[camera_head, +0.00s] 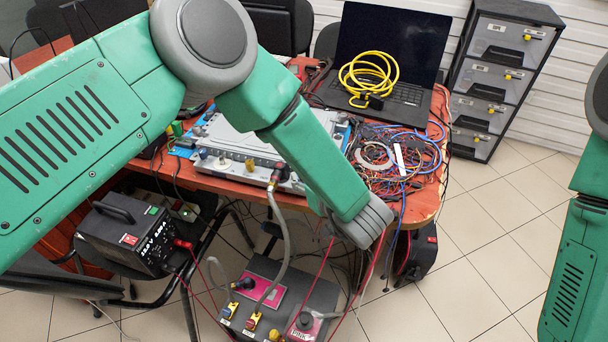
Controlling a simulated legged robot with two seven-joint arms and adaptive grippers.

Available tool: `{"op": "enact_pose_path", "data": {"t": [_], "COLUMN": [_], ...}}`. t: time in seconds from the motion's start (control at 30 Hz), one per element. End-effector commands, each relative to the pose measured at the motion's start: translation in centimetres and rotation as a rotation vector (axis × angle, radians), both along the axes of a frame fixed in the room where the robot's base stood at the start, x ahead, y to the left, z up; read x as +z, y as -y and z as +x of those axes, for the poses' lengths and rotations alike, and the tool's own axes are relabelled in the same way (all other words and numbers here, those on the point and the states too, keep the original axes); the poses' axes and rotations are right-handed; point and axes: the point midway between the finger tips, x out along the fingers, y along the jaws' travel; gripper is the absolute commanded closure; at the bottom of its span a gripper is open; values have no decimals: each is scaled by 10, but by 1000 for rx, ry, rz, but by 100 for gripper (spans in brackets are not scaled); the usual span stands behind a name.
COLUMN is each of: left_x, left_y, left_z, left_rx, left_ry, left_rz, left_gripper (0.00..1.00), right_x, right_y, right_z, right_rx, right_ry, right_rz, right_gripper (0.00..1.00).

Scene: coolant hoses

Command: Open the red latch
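A silver metal unit (235,140) lies on the red-brown table. A grey hose (283,225) joins a dark connector (279,174) on its front, with a small red part near it; I cannot tell whether this is the red latch. The hose runs down to a dark grey box (313,297) below the table, which has a magenta panel and yellow and red fittings. My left gripper (365,222) is the grey end of the green arm, right of the hose, in front of the table's edge. Its fingers cannot be made out. My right gripper is out of view.
A laptop (408,103) with a coiled yellow cable (369,75) and a tangle of wires (400,160) cover the table's right part. A black power supply (130,235) stands at left. A drawer cabinet (500,75) stands at back right. The tiled floor at right is clear.

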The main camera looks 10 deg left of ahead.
Motion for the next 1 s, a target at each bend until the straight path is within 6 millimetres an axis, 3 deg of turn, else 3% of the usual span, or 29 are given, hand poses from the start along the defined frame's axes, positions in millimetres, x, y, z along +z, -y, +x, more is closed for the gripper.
{"op": "enact_pose_path", "data": {"t": [0.2,0.23,0.67,1.0], "left_x": [-1,-1,3,28], "left_y": [2,2,6,48], "left_z": [0,0,-6,-52], "left_rx": [-5,-5,-5,-8], "left_ry": [-1,-1,0,-2], "left_rz": [-3,-3,-1,-1], "left_gripper": [100,75,74,74], "right_x": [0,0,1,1], "right_y": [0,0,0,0], "right_z": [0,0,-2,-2], "right_rx": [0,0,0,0], "right_ry": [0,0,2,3], "right_rz": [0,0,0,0], "right_gripper": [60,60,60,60]}}
